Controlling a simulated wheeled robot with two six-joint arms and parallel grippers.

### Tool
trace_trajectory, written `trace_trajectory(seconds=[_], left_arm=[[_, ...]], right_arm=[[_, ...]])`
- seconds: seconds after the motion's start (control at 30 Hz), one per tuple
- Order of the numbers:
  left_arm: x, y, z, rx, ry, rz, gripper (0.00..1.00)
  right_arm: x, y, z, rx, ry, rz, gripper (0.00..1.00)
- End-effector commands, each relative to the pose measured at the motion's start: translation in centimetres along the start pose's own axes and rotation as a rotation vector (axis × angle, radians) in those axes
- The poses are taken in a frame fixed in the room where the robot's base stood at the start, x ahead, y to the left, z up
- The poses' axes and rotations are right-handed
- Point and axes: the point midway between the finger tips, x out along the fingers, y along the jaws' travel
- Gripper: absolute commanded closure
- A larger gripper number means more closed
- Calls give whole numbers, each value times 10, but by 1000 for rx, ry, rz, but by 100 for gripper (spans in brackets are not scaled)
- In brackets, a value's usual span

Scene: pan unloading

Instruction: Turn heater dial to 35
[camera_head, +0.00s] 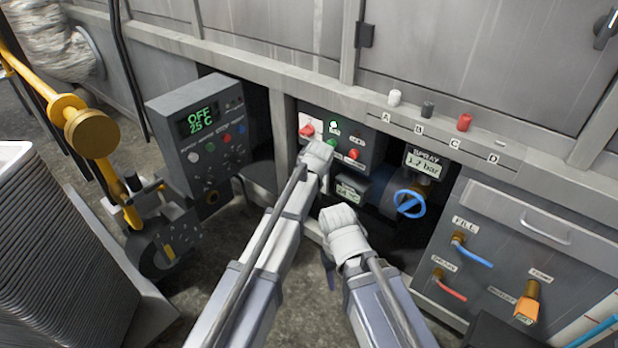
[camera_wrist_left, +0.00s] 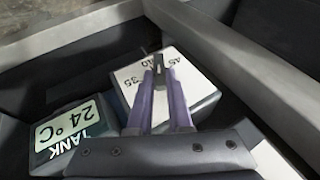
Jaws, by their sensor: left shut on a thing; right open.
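In the left wrist view, the heater dial (camera_wrist_left: 150,73) is a white face marked 35, 40 and 45, with a small dark knob (camera_wrist_left: 158,65) on it. My left gripper (camera_wrist_left: 159,75) has its two purple fingers shut on the knob. The fingers cover part of the scale, so I cannot tell the exact setting. In the head view, my left wrist hides the dial and its own fingertips. A tank display (camera_wrist_left: 70,132) beside the dial reads 24 °C. My right gripper (camera_head: 330,275) is open and empty, low in front of the cabinets.
A grey control box (camera_head: 200,135) at left reads OFF 25 C. A panel with coloured buttons (camera_head: 353,154) is just behind my left wrist. A blue valve wheel (camera_head: 409,203) and a 1.2 bar spray display (camera_head: 424,162) stand right. A yellow post (camera_head: 100,150) is far left.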

Motion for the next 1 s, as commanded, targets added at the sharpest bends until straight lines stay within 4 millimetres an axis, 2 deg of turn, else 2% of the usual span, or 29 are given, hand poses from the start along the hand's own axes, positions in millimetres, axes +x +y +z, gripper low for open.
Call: trace_trajectory(seconds=[0.03, 0.3, 0.83, 0.87, 1.0], left_arm=[[2, 4, 2, 10, -2, -20, 100], [1, 6, 2, 44, -4, -105, 100], [0, 5, 1, 52, -5, -126, 100], [0, 5, 1, 52, -5, -126, 80], [0, 5, 1, 53, -4, -127, 65]], right_arm=[[6, -1, 0, 0, 0, 0, 50], [15, -2, -1, 0, 1, 0, 50], [16, -2, -1, 0, 1, 0, 50], [16, -2, -1, 0, 1, 0, 50], [16, -2, -1, 0, 1, 0, 50]])
